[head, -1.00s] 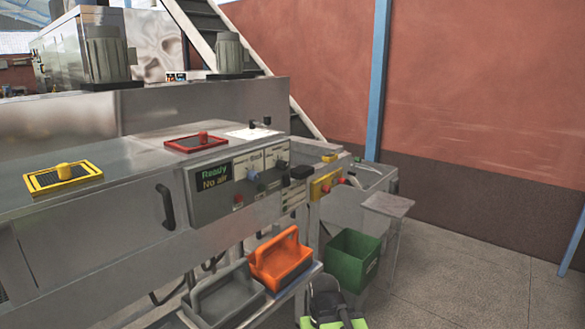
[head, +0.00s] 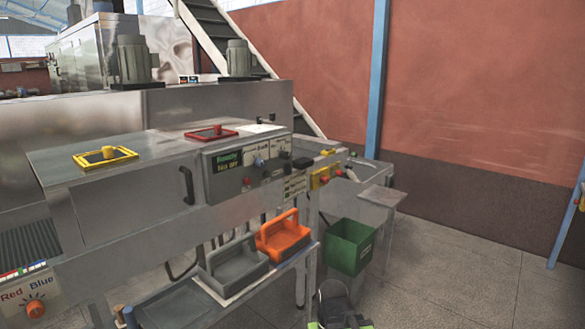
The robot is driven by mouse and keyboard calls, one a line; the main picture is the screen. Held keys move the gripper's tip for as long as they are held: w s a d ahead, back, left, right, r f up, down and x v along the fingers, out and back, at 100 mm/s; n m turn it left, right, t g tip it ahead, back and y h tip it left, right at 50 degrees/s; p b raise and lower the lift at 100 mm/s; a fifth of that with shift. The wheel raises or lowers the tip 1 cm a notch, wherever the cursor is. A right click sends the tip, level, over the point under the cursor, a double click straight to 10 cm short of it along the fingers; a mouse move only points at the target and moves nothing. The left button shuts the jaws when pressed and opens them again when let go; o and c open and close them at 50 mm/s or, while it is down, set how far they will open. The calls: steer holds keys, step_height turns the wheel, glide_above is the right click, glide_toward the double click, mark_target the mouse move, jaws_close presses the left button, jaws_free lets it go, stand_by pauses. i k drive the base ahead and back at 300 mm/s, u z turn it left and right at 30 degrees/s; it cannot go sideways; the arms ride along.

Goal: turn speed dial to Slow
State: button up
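A grey control panel (head: 248,168) is on the front of the steel machine, with a display (head: 226,173) reading "Ready" and a second line ending in "OFF". Small dark knobs sit right of the display, including one upper knob (head: 259,162). Their labels are too small to read, so I cannot tell which is the speed dial or where it points. An orange dial (head: 36,308) at the lower left is labelled Red and Blue. Part of my black and green arm shows at the bottom edge; I cannot make out my gripper's fingers. Nothing of mine touches the panel.
A grey tray (head: 236,268) and an orange tray (head: 283,238) stand on a shelf below the panel. A green bin (head: 349,248) is to their right. A yellow box (head: 322,178) with a red button juts out beside the panel. Floor at right is clear.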

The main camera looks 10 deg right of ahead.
mark_target(284, 155)
steer(key=z, duration=0.1)
steer(key=k, duration=0.4)
steer(key=u, duration=0.75)
steer(key=i, duration=1.3)
steer(key=u, duration=0.3)
